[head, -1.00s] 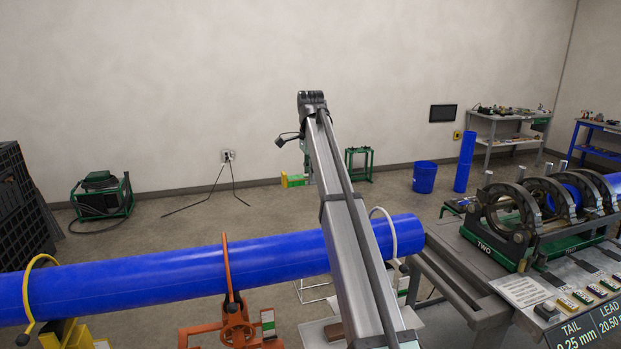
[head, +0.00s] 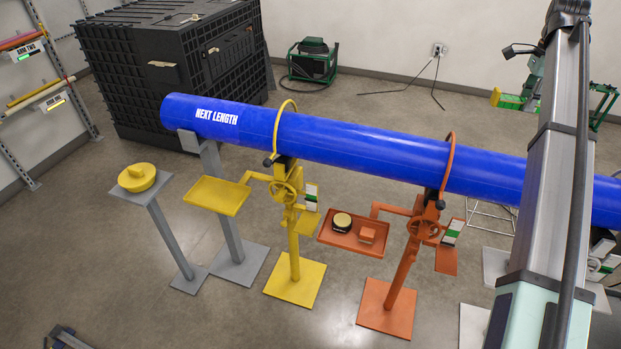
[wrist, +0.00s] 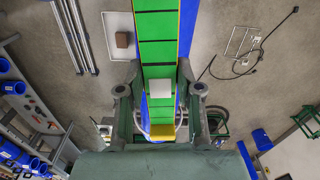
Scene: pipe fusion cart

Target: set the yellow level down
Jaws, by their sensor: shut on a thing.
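My gripper (wrist: 160,105) is shut on the yellow level (wrist: 158,48), a long bar with a green face, dark cross lines and yellow edges. In the wrist view it runs up out of the frame between the fingers, with a white square and a yellow block near its lower end. In the head view my gripper is mostly hidden by my arm; the level's yellow and green end (head: 508,100) shows left of the arm, beyond the blue pipe. An empty yellow tray (head: 217,196) is on the yellow stand, at the left of the head view.
The blue pipe (head: 350,146) lies across the yellow stand (head: 294,245) and orange stand (head: 404,265). An orange tray (head: 342,243) holds a round black-and-yellow thing and an orange block. A grey post (head: 165,230) bears a round yellow piece (head: 138,177). A black crate (head: 170,60) stands behind.

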